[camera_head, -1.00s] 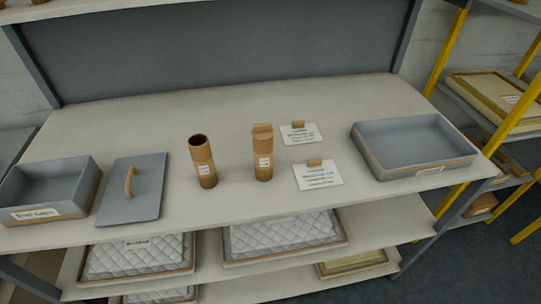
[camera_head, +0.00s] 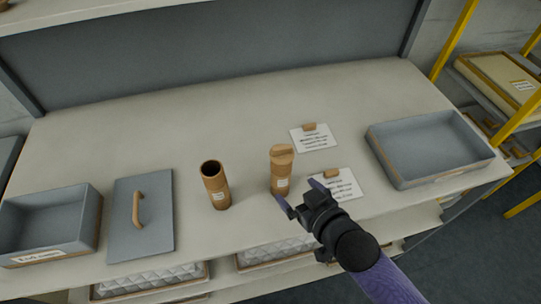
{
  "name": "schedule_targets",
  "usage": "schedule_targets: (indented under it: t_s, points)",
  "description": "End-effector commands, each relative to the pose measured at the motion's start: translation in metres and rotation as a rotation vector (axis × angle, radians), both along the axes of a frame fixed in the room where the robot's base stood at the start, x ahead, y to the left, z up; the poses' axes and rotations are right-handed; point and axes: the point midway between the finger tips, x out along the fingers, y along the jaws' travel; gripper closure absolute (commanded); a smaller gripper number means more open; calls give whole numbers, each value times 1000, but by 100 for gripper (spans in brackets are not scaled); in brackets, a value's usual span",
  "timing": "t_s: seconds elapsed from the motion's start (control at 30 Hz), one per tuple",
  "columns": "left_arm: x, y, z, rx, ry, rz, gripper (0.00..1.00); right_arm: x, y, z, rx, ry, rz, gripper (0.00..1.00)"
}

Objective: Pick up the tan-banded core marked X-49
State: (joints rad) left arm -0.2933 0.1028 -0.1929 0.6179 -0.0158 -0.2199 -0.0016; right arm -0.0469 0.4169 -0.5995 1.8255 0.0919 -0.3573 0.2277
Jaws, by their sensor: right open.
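Two brown tubes stand upright near the middle of the table. The right tube (camera_head: 281,172) has a closed, capped top and a small white label. The print on both labels is too small to read, so I cannot tell which is X-49. My right gripper (camera_head: 296,196) is open and empty, its fingers just right of and in front of the lower part of the capped tube. It covers part of a white card. My left gripper is not in view.
A grey open bin (camera_head: 50,228) and a grey lid (camera_head: 140,222) with a tan handle lie at left. A grey tray (camera_head: 425,172) stands at right. Two printed cards, the far one (camera_head: 312,138) and near one (camera_head: 345,184), have small tan blocks. The table's back is clear.

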Motion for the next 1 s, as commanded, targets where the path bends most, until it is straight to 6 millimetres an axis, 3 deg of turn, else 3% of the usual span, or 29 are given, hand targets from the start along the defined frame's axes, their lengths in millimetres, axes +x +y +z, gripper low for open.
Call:
schedule_targets:
  t_s: [0.4, 0.7, 0.77, 1.0]
  points:
    - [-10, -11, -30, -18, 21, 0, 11, 64, 33, -35, -1, -1, -1, 0]
    - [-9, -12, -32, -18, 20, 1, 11, 74, 40, -37, -1, 1, 0, 0]
    - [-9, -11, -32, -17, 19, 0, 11, 74, 40, -37, -1, 1, 0, 8]
    - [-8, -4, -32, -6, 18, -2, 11, 73, 40, -37, -1, 2, 0, 59]
